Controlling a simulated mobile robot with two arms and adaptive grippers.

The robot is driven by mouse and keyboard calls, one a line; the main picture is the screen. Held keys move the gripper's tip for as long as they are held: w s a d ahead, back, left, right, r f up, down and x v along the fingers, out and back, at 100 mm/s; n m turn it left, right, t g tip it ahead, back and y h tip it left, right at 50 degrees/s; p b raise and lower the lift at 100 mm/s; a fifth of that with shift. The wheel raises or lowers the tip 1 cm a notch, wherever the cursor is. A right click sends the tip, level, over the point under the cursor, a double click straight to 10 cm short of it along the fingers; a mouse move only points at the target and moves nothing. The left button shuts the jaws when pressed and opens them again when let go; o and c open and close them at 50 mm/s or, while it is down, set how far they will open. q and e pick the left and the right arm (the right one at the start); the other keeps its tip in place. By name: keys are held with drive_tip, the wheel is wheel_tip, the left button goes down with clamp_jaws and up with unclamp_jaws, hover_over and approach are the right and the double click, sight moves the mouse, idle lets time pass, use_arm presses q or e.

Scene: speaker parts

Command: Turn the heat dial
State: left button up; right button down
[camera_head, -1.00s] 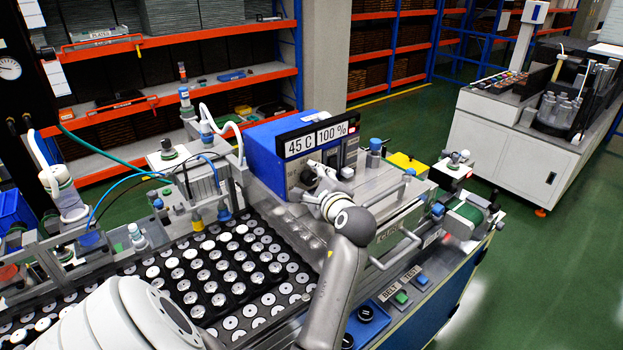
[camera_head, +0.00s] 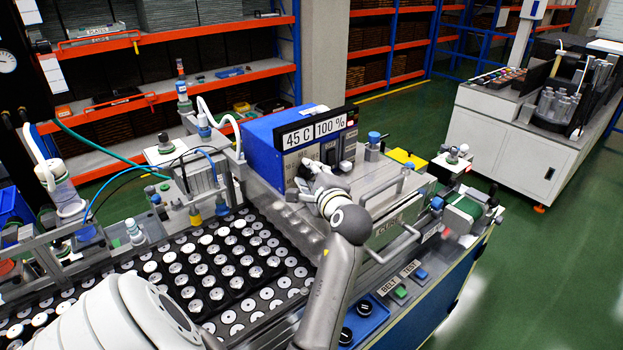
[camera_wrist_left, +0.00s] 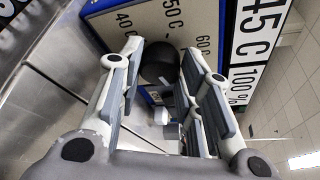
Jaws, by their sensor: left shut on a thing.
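The heat dial is a dark round knob (camera_wrist_left: 160,62) on the panel of the blue control box (camera_head: 266,150). Printed marks 40 C, 50 C and 60 C stand around it in the left wrist view. The box's display (camera_head: 314,133) reads 45 C and 100 %. My left gripper (camera_head: 309,171) is at the panel, with its fingers (camera_wrist_left: 158,72) shut around the dial. The fingers hide part of the dial, and its exact pointer angle cannot be made out. My right gripper is not in view.
A tray of round speaker parts (camera_head: 228,318) lies left of my arm. A metal cover with a handle (camera_head: 395,243) and the belt and test buttons (camera_head: 400,292) are to the right.

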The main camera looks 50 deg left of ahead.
use_arm(q)
drive_tip(key=n+b, duration=0.1)
drive_tip(key=n+t+b, duration=0.1)
drive_tip(key=b, duration=0.1)
drive_tip(key=shift+s+f+y, duration=0.1)
drive_tip(key=shift+f+y, duration=0.2)
drive_tip(key=shift+f, duration=0.05)
drive_tip(key=shift+n+b, duration=0.9)
drive_tip(key=shift+b, duration=0.3)
drive_tip(key=shift+r+n+y+b, duration=0.15)
drive_tip(key=shift+n+y+b, duration=0.25)
drive_tip(key=shift+b, duration=0.1)
drive_tip(key=o, duration=1)
drive_tip(key=shift+a, duration=0.1)
drive_tip(key=shift+o, duration=0.2)
